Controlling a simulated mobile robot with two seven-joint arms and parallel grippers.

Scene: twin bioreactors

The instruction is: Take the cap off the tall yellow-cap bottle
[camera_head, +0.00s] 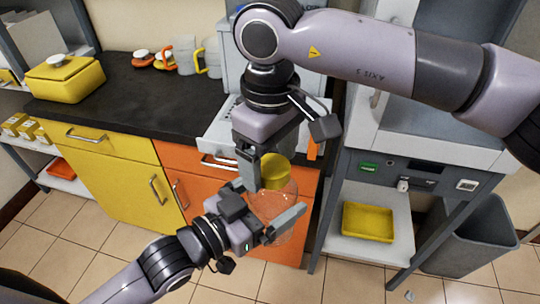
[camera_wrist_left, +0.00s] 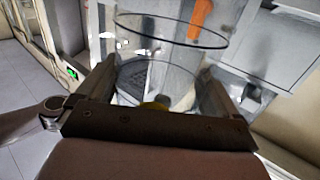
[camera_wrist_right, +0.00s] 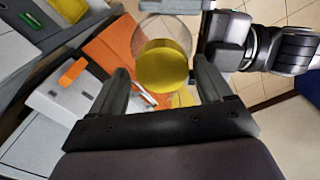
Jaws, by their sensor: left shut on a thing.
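The tall bottle (camera_head: 272,208) is clear, and its yellow cap (camera_head: 274,172) sits at its top. My left gripper (camera_head: 270,200) is shut on the bottle's clear body, holding it off the floor in front of the orange cabinet. The clear body also fills the space between the fingers in the left wrist view (camera_wrist_left: 165,45). My right gripper (camera_head: 262,163) comes down from above at the cap. In the right wrist view, its fingers (camera_wrist_right: 163,75) are open, with the cap (camera_wrist_right: 163,68) between them and a gap on each side. One right finger is hard to see in the head view.
A dark counter (camera_head: 130,100) holds a yellow box (camera_head: 66,82) and several mugs. Yellow (camera_head: 115,175) and orange cabinets stand below it. A yellow tray (camera_head: 367,222) lies on the low shelf at right, beside a grey bin (camera_head: 470,240).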

